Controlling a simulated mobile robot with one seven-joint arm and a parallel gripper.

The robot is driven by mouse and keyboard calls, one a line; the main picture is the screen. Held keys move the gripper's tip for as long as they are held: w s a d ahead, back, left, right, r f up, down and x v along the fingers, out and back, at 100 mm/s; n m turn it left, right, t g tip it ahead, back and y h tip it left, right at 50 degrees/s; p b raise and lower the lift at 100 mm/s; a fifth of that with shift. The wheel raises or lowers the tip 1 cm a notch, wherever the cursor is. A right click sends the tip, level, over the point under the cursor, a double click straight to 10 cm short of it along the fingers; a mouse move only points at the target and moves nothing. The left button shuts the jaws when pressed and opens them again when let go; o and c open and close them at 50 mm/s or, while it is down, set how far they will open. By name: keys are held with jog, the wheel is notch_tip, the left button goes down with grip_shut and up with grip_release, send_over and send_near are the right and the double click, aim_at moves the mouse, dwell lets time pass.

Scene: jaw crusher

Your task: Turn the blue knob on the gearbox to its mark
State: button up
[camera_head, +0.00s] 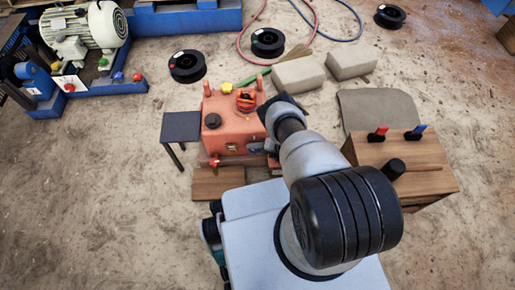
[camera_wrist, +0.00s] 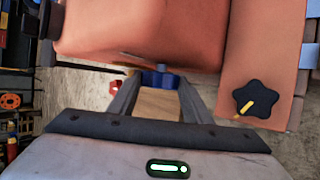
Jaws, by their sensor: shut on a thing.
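The orange-red gearbox (camera_head: 232,128) stands on the ground left of my arm in the head view; its housing (camera_wrist: 140,28) fills the upper wrist view. The blue knob (camera_wrist: 160,78) sits low by the housing, between my fingertips. My gripper (camera_wrist: 157,86) is shut on it, one finger on each side. The knob's pointer and its mark cannot be made out.
A black star knob (camera_wrist: 255,98) with a yellow pointer is on the right in the wrist view. A red knob (camera_wrist: 115,87) is just left of my fingers. A wooden table (camera_head: 425,165) with red and blue-handled items stands right of my arm.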

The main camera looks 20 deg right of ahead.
jog(key=o, duration=1.1)
jog(key=shift+c, duration=0.2)
jog(key=p+v, duration=0.6)
jog(key=v, duration=1.1)
jog(key=shift+r, duration=0.15)
jog(key=shift+d, duration=0.2)
